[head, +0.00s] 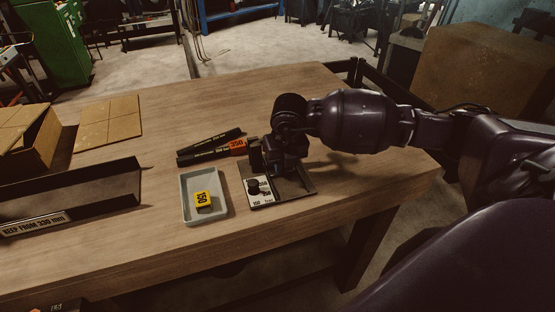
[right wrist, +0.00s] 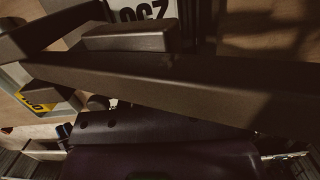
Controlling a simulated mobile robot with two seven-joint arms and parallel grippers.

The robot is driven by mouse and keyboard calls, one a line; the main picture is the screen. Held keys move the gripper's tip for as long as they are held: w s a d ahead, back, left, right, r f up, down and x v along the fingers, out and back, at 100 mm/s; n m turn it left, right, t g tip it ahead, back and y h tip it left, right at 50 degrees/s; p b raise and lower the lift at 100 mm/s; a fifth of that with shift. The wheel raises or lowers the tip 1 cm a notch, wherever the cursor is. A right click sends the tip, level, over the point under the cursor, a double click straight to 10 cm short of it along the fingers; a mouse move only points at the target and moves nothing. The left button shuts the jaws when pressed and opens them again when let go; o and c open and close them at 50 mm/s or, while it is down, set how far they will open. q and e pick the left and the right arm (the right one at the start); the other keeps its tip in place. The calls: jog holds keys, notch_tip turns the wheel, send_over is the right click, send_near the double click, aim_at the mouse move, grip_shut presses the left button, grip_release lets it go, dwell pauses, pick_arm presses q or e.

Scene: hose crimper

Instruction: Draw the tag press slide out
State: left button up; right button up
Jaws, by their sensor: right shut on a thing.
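The tag press (head: 300,190) is a dark flat device on the wooden table, with a pale label plate (head: 262,201) and a black knob (head: 253,186) at its front left. My right gripper (head: 270,160) is over its back left part and shut on what appears to be the press slide; the gripper itself mostly hides the grip. In the right wrist view a dark bar (right wrist: 190,85) crosses the picture close to the gripper, with part of the label plate (right wrist: 145,12) behind it. My left gripper does not show.
A grey tray (head: 187,207) with a yellow tag (head: 203,201) stands left of the press. Dark hose pieces (head: 208,147) and an orange tag (head: 238,146) lie behind it. A long dark trough (head: 85,187) and a cardboard box (head: 30,150) are further left. The table's front right is clear.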

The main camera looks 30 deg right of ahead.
jog(key=shift+s+a, duration=0.15)
jog(key=shift+s, duration=0.5)
jog(key=shift+s+a+p, duration=0.15)
jog(key=shift+s+p, duration=0.15)
jog(key=shift+s, duration=0.2)
jog(key=shift+s+a, duration=0.25)
jog(key=shift+s, duration=0.55)
jog(key=shift+s+a+p, duration=0.2)
jog(key=shift+s+p, duration=0.15)
jog(key=shift+s, duration=0.35)
jog(key=shift+s+a, duration=0.25)
jog(key=shift+s, duration=0.75)
jog(key=o, duration=1.5)
jog(key=shift+w, duration=0.1)
